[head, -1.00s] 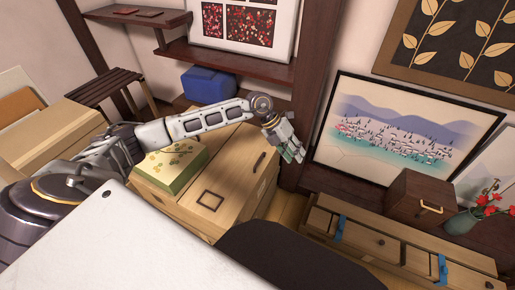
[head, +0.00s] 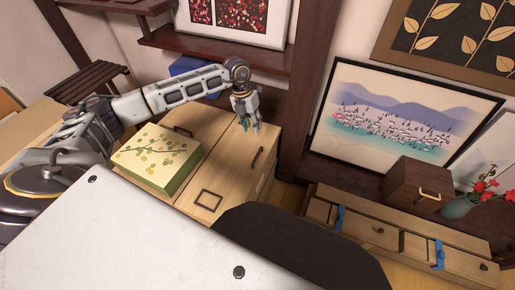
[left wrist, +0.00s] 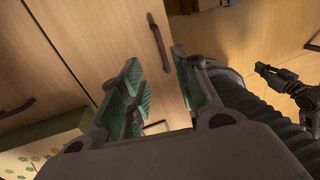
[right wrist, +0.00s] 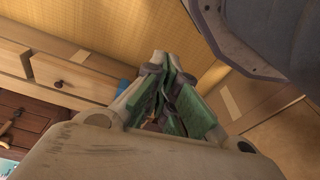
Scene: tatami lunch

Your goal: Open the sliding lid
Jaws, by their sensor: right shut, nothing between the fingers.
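A pale wooden chest (head: 232,182) has two lid panels on top, with a seam between them. The right panel has a dark bar handle (head: 257,158); the handle also shows in the left wrist view (left wrist: 159,42). A second dark handle (head: 183,131) is on the left panel, partly behind a green patterned box (head: 157,158). My left gripper (head: 253,125) is open above the far end of the right panel, pointing down. In its wrist view the bar handle lies ahead, lined up with the gap between the fingers and apart from them. My right gripper (right wrist: 165,88) is shut and empty.
The green box sits on the left panel. A dark square frame (head: 208,199) is on the lid's near part. A low drawer cabinet (head: 405,240) stands at right with a small dark box (head: 419,186) and a flower vase. Dark shelves and a post are behind.

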